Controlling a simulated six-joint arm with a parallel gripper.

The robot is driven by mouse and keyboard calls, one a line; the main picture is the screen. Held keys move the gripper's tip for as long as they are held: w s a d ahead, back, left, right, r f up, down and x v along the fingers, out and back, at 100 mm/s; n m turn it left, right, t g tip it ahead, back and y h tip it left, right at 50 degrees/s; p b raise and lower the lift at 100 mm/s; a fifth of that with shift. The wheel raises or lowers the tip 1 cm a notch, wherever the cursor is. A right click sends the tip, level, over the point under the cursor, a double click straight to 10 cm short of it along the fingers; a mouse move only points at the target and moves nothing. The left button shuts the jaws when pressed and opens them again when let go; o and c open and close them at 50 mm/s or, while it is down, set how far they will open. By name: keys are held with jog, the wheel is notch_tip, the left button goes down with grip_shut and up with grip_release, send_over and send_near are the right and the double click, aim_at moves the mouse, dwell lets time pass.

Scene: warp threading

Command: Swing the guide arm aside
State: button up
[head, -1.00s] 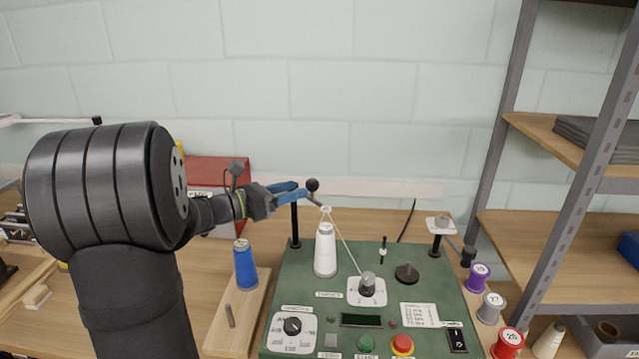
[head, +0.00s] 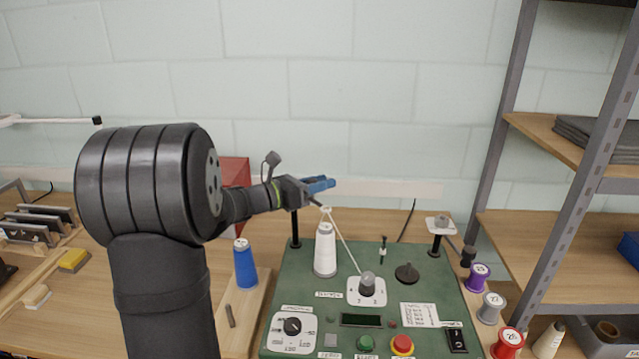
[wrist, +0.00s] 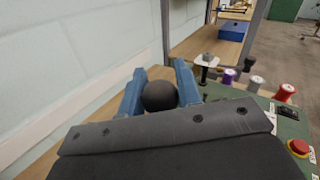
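The guide arm is on a black post (head: 295,225) at the back left of the green machine, and its tip ring (head: 326,209) is above the white cone of thread (head: 325,252). The guide arm's black ball knob (wrist: 160,96) lies between the two blue fingers of my gripper (wrist: 160,80) in the wrist view. In the head view my gripper (head: 325,185) hides the knob. I cannot tell whether the fingers press on it.
A blue spool (head: 245,265) stands left of the machine (head: 300,277). A second post with a white plate (head: 440,224) is at the back right. Several spools, including a red one (head: 509,342), line the right side. A red box (head: 235,170) is behind my arm.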

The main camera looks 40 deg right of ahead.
grip_shut()
jog(key=shift+a+g, duration=0.2)
jog(key=shift+g, duration=0.1)
jog(key=a+m+g+y, duration=0.1)
jog(key=g, duration=0.1)
jog(key=a+m+g, duration=0.1)
jog(key=m+g, duration=0.1)
jog(key=m+g+y, duration=0.1)
jog(key=shift+a+g+y, duration=0.3)
jog(key=shift+a+g, duration=0.1)
jog(key=shift+w+a+m+g+y, duration=0.15)
jog(key=shift+a+m+g+y, duration=0.45)
jog(key=shift+m+g+y, duration=0.3)
jog(key=shift+w+a+m+g+y, duration=0.15)
jog(key=shift+a+m+g+y, duration=0.5)
jog(key=shift+m+g, duration=0.3)
jog(key=o, duration=0.8)
grip_release()
jog(key=shift+d, duration=0.1)
jog(key=shift+o, duration=0.2)
